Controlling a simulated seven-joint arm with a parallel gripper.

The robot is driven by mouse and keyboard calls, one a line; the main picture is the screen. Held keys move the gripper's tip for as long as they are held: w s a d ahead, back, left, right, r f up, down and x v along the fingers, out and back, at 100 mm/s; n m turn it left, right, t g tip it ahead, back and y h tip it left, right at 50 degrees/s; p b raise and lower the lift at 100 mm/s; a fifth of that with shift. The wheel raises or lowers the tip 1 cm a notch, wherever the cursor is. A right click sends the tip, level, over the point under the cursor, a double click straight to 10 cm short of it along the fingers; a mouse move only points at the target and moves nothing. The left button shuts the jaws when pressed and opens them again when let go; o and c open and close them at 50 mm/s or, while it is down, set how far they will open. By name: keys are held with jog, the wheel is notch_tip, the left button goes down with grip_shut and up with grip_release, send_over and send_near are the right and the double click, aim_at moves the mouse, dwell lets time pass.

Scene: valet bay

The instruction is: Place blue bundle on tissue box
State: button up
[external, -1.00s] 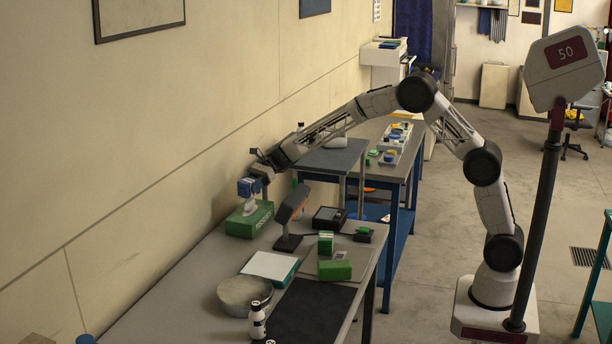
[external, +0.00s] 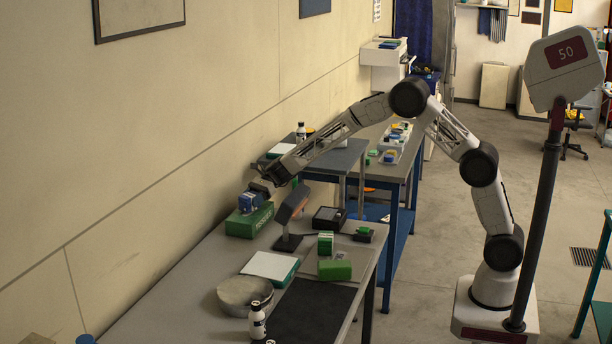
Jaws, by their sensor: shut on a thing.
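The blue bundle (external: 246,203) is held in my gripper (external: 257,194), which is shut on it. The bundle is right at the top of the green tissue box (external: 245,224), and the tissue that sticks up from the box is now hidden behind or under it. I cannot tell whether the bundle rests on the box or hangs just above it. The tissue box stands on the grey bench at its far end, near the wall.
A tilted scanner-like device on a stand (external: 291,215) is close to the right of the box. Green boxes (external: 335,270), a round metal tin (external: 244,295), a white pad (external: 270,266) and a bottle (external: 257,322) share the bench (external: 180,300). A raised shelf (external: 335,156) stands behind.

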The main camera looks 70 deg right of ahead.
jog(key=shift+f, duration=0.2)
jog(key=shift+f, duration=0.15)
jog(key=o, duration=1)
jog(key=shift+s+d+r, duration=0.15)
jog(key=shift+d+r, duration=0.2)
jog(key=shift+d, duration=0.1)
jog(key=shift+v, duration=0.95)
notch_tip(320, 180, up, 6)
jog(key=shift+f, duration=0.15)
jog(key=shift+r, duration=0.7)
jog(key=shift+s, duration=0.1)
